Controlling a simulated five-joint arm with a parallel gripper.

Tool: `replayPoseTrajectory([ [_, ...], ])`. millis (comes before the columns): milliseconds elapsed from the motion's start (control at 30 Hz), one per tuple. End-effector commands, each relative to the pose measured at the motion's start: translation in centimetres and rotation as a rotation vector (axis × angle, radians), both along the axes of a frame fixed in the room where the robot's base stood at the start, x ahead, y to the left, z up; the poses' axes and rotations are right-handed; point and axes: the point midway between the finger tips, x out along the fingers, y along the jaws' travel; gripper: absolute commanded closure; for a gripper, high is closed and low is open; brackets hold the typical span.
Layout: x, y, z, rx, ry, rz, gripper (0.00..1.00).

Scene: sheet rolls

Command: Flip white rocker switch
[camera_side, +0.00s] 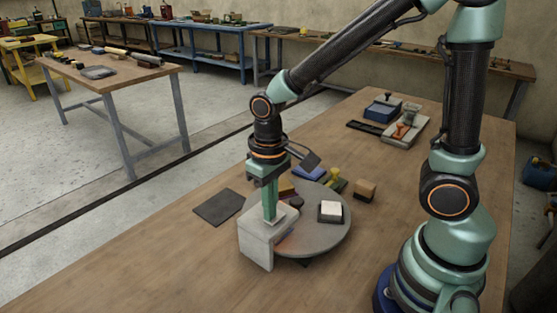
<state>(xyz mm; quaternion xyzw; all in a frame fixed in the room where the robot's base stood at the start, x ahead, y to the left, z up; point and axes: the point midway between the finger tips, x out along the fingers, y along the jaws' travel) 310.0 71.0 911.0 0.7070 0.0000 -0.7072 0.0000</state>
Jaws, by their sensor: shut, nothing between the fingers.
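A white square piece in a dark frame (330,209), which looks like the white rocker switch, sits on the right part of a round grey disc (318,239). Which way the rocker is tilted is too small to tell. My gripper (270,219) is shut and empty, pointing straight down. Its tip is at the top of a pale grey angled block (256,243) at the disc's left front edge, to the left of the white piece. I cannot tell whether the tip touches the block.
A dark flat mat (219,207) lies at left. A blue box (382,108) and a grey tray (406,127) stand farther back. The wooden table's front is clear.

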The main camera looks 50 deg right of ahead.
Motion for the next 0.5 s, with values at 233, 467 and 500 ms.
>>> replayPoseTrajectory([
  [233, 0.0, 0.0, -0.4, 0.0, 0.001, 0.0, 1.0],
  [467, 0.1, 0.0, 0.3, 0.001, -0.003, 0.0, 1.0],
  [500, 0.1, 0.0, 0.6, 0.001, -0.004, 0.0, 1.0],
])
